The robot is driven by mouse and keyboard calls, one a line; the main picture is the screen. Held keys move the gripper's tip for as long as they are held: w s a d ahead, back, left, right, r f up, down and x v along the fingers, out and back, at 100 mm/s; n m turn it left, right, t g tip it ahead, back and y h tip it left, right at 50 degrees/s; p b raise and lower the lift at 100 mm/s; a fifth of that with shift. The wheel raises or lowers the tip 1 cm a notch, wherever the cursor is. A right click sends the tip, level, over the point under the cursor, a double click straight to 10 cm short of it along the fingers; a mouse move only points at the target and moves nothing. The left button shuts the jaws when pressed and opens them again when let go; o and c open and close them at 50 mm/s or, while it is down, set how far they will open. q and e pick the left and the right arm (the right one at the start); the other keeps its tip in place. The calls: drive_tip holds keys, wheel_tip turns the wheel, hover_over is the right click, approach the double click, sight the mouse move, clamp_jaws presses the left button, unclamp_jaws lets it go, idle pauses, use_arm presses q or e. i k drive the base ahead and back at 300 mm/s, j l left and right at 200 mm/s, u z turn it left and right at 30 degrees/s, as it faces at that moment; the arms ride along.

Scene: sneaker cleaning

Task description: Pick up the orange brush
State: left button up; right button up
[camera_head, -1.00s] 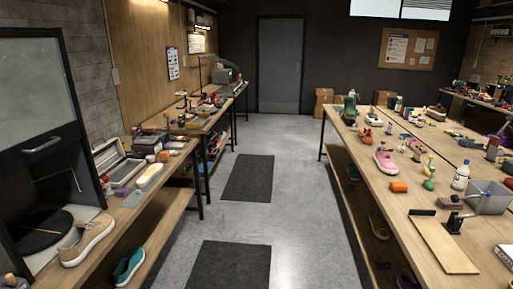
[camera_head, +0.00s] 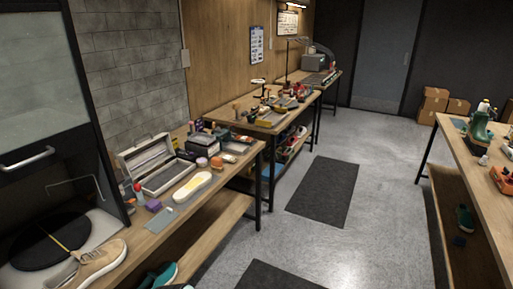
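No thing in view can be made out for sure as the orange brush. A small orange-brown item (camera_head: 217,163) sits on the left bench beside a round tan item (camera_head: 202,162); it is too small to tell what it is. A larger orange thing (camera_head: 502,180), cut by the right edge of the picture, lies on the right table. Neither of my grippers shows in the head view.
The left bench (camera_head: 226,187) holds an open grey case (camera_head: 150,165), a pale sole-shaped item (camera_head: 193,186) and a tan sneaker (camera_head: 98,262). The right table (camera_head: 463,158) bears a green boot (camera_head: 480,126). Grey floor with dark mats (camera_head: 323,192) is clear between them.

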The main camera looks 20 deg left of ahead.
sight(217, 165)
drive_tip(key=i+u, duration=0.25)
drive_tip(key=i, duration=0.5)
drive_tip(key=i+l+u, duration=0.25)
drive_tip(key=i, duration=0.5)
